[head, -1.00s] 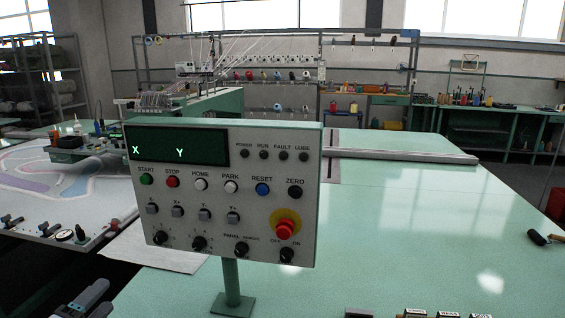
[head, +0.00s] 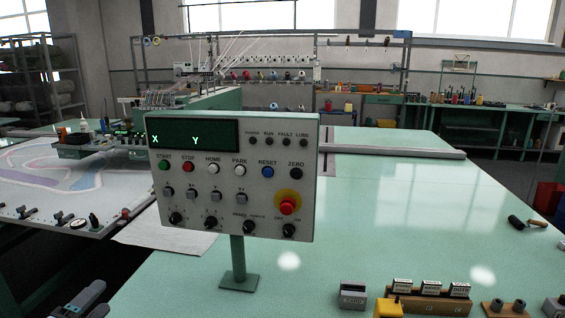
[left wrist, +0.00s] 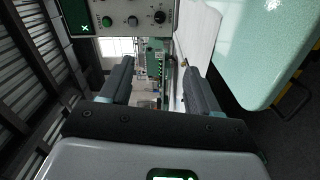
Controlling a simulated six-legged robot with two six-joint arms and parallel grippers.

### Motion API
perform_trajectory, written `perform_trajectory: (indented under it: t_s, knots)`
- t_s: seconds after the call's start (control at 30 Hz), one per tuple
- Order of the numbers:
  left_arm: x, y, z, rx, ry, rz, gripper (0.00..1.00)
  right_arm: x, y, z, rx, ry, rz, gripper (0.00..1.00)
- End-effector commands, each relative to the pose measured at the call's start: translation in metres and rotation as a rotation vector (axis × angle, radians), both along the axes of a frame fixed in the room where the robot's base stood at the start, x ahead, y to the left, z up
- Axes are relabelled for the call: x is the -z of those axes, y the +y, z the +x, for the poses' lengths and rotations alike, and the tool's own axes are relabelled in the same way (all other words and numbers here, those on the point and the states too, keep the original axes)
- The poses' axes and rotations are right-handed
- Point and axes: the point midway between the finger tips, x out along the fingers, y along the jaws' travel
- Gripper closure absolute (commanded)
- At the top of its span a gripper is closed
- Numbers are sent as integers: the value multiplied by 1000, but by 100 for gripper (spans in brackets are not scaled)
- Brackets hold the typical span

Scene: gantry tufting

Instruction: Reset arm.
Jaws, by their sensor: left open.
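My left gripper (head: 88,300) shows at the lower left edge of the head view, apart from the control panel. In the left wrist view its two dark fingers (left wrist: 155,84) stand apart with nothing between them. The control panel (head: 262,214) stands upright on a green post in the middle of the head view. It carries a lit X Y display (head: 190,136), coloured buttons and a red emergency knob on yellow. Part of the panel (left wrist: 120,32) also shows at the top of the left wrist view. My right gripper does not show.
A green tabletop (head: 420,200) fills the right, with wide clear room. Small labelled blocks (head: 430,300) and a grey block (head: 353,295) stand at its front edge. A tufting frame with patterned cloth (head: 40,185) is at left.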

Motion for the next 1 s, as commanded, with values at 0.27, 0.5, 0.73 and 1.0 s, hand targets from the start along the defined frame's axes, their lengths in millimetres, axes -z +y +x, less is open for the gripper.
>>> perform_trajectory:
  t_s: [0.27, 0.5, 0.73, 1.0]
  knots:
    - [22, -49, 26, 112, 28, -51, 38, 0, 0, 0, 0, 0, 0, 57]
    - [75, -115, 42, 212, 129, -167, 38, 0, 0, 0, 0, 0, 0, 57]
    - [171, -200, 30, 278, 381, -201, 38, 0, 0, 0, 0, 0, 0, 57]
    - [327, -300, -95, 510, 908, 178, 38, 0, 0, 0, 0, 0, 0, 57]
